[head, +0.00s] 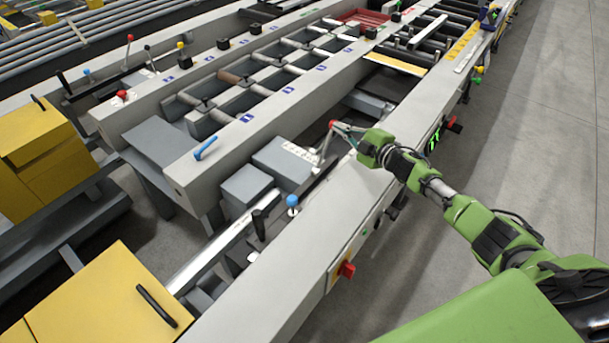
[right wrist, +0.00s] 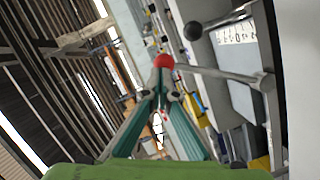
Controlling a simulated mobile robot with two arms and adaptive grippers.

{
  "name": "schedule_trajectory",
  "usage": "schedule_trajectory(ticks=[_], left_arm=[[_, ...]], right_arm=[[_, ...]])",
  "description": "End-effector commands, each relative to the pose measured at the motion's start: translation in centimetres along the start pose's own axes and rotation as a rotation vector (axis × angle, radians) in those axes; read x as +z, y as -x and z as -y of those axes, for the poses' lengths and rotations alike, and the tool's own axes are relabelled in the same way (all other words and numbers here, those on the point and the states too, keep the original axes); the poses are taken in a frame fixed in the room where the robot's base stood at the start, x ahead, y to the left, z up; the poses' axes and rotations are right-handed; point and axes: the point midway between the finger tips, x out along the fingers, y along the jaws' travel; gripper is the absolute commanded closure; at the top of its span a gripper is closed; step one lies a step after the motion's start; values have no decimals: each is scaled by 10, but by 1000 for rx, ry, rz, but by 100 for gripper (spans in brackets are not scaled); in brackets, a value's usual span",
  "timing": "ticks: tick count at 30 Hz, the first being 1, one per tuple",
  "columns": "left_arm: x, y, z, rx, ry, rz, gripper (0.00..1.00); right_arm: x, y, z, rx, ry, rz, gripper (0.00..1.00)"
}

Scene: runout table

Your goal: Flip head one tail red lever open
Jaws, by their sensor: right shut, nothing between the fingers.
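A lever with a red ball knob (head: 332,124) stands on the near grey machine beam, its thin rod slanting down to a pivot beside the pale scale plate. In the right wrist view the red knob (right wrist: 163,61) sits just past my fingertips, and its metal rod (right wrist: 215,72) runs off to the right. My right gripper (head: 345,128) is at the knob from the right; its fingers (right wrist: 161,96) are shut with nothing between them. I cannot tell whether the fingertips touch the knob. My left gripper is out of view.
A blue-knobbed lever (head: 292,201) and a black handle (head: 259,222) stand nearer along the beam. A black-knobbed lever (right wrist: 193,31) lies close beside the red one. A red switch (head: 347,270) is on the beam's side. Open floor (head: 540,130) lies to the right.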

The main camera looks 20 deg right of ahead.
Motion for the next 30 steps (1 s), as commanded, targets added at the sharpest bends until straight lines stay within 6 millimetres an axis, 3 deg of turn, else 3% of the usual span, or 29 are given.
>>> schedule_trajectory(ticks=[30], left_arm=[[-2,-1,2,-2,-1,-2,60]], right_arm=[[5,3,-4,1,2,-2,100]])
